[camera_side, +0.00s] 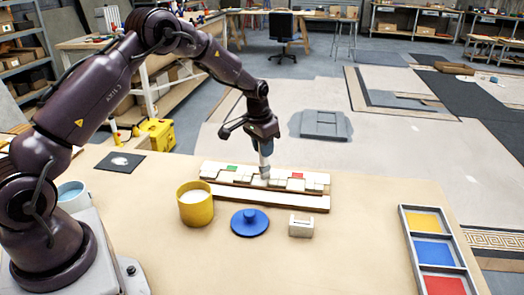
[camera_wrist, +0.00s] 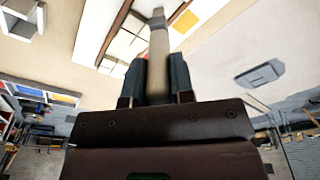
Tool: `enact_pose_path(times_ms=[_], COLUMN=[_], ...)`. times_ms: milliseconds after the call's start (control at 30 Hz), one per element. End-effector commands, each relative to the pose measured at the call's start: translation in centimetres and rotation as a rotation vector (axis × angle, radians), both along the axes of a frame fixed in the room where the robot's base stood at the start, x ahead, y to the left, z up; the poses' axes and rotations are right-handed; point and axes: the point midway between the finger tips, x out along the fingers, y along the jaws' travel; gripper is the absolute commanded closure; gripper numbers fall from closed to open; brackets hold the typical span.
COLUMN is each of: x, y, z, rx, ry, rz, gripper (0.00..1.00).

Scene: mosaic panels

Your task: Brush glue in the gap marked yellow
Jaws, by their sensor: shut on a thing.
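My gripper (camera_side: 264,142) is shut on a brush and holds it tip down over the mosaic panel (camera_side: 262,203). The brush (camera_side: 264,160) also shows in the wrist view (camera_wrist: 158,50), its handle between the two fingers. The panel carries white tiles with a green mark (camera_side: 232,168) at the left and a red mark (camera_side: 297,175) at the right. In the side view, the brush tip is between these marks; I cannot tell if it touches. A yellow mark (camera_wrist: 184,22) shows right of the tip in the wrist view; I cannot make it out in the side view.
A yellow pot (camera_side: 195,210) with white contents stands in front of the panel's left end. A blue lid (camera_side: 250,224) and a small white block (camera_side: 301,227) lie nearby. A tray (camera_side: 409,232) with yellow, blue and red sections is at the right. The table between is clear.

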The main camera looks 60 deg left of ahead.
Motion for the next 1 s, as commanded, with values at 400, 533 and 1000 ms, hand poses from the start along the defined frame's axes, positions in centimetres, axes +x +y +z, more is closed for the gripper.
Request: enact_pose_path(times_ms=[400, 533, 1000], x=[2.1, 2.1, 2.0], y=[1.7, 1.7, 1.8], z=[2.2, 3.3, 7.4], rx=[0.001, 0.002, 0.003], ry=[-0.018, -0.015, -0.013], rz=[-0.002, -0.002, -0.001], gripper=[1.0, 1.0, 1.0])
